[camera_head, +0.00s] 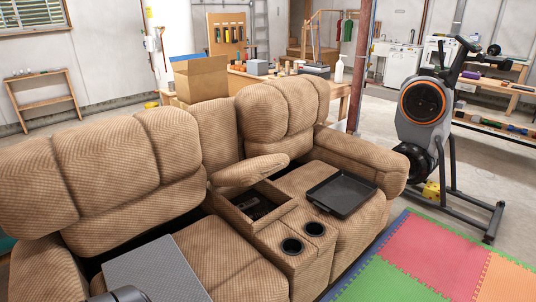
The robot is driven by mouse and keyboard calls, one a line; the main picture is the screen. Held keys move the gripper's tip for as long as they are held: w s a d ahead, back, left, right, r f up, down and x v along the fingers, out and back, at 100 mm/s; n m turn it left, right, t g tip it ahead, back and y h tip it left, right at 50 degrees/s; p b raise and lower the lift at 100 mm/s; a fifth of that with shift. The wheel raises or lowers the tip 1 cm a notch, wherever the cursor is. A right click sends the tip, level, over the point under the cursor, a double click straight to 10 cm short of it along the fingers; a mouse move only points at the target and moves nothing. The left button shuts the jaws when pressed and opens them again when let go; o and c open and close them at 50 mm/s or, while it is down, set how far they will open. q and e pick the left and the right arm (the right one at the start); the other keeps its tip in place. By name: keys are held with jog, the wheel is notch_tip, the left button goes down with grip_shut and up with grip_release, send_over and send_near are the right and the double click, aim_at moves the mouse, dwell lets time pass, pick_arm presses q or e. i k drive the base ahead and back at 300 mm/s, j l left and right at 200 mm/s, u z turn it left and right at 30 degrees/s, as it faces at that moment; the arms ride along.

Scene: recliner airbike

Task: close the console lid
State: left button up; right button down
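The console lid (249,170) is a brown padded flap in the middle of a tan recliner sofa. It stands raised at the back of the console, tilted up, and does not cover the storage compartment. The open console compartment (240,203) shows a dark inside with small dark items (262,208) in it. Two round cup holders (292,246) sit in front of the compartment, and both look empty.
A black tray (342,193) lies on the right seat beside the console. A grey flat-topped object (155,270) is on the left seat. A cardboard box (201,79) stands behind the sofa. An exercise bike (424,110) stands right, near a coloured foam mat (433,252).

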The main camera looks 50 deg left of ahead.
aim_at(247, 172)
jog(key=i+u, duration=0.45)
jog(key=i+l+u, duration=0.1)
jog(key=u, duration=0.4)
jog(key=i+l+u, duration=0.65)
jog(key=u, duration=0.3)
